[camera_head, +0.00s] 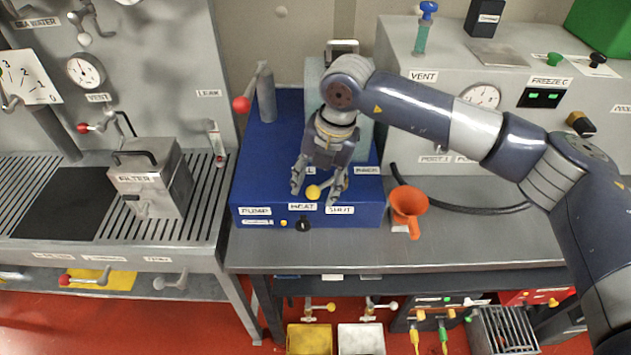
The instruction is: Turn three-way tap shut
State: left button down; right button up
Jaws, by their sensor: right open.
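The three-way tap shows only as a yellow ball knob (313,192) at the front of the blue unit (266,160). The rest of the tap is hidden behind my gripper. A label reading SHUT (340,210) is on the front face, to the right of the knob; a HEAT label (303,207) is just below the knob and a BACK label (368,171) is up to the right. My right gripper (317,193) points down over the unit, open, with one finger on each side of the knob. I cannot tell whether a finger touches it. My left gripper is not in view.
A grey cylinder with a red-knobbed lever (241,104) stands at the unit's back left. An orange funnel (409,201) sits to the right on the grey bench (480,236). A black hose (470,209) curves behind it. The filter box (150,176) is on the left bench.

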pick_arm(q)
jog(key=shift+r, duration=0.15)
pick_arm(e)
jog(key=shift+a+f, duration=0.1)
jog(key=shift+f, duration=0.5)
